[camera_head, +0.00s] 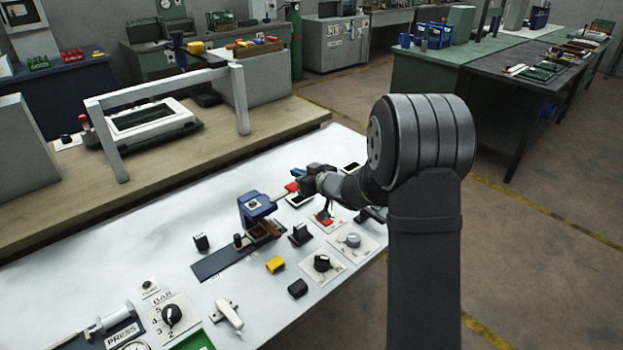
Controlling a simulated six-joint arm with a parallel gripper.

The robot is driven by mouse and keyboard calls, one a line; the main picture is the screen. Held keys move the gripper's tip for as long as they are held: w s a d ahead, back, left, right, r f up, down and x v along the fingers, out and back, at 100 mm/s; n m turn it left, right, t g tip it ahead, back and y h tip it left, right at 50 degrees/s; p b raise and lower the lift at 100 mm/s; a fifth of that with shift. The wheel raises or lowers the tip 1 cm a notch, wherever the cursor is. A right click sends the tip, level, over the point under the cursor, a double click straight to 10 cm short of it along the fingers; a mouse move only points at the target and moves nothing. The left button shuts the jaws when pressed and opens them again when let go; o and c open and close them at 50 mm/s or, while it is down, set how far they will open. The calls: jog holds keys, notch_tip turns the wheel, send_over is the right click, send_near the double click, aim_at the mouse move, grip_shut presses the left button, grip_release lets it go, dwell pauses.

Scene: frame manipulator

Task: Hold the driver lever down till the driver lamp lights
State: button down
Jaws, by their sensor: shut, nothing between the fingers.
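A blue press-like device (257,208) stands on a dark base strip in the middle of the white table. A thin light rod (279,195) runs from its head to the right and ends near a red tip (291,187); this looks like the driver lever. My gripper (303,186) is shut and empty, at or just beside the red tip. I cannot tell whether it touches the lever. My wrist and arm hide part of the area to the right. I cannot make out a driver lamp or whether one is lit.
Around the device lie a black block (201,242), a yellow block (275,265) and a dark block (298,288). Dial panels, including a black knob (322,263) and a grey knob (353,240), sit at the right edge. A grey frame (240,98) stands behind.

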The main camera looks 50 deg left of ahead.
jog(key=shift+a+f, duration=0.1)
jog(key=shift+f, duration=1.9)
jog(key=shift+w+f+m+g, duration=0.2)
jog(key=shift+f+m, duration=0.35)
jog(key=shift+f, duration=0.25)
jog(key=shift+w+f+m+g, duration=0.2)
jog(key=shift+f+m, duration=0.35)
jog(key=shift+f, duration=0.25)
jog(key=w+d+r, duration=0.1)
jog(key=d+r, duration=0.5)
jog(key=d, duration=0.3)
jog(key=shift+w+d, duration=0.35)
jog(key=shift+w, duration=0.05)
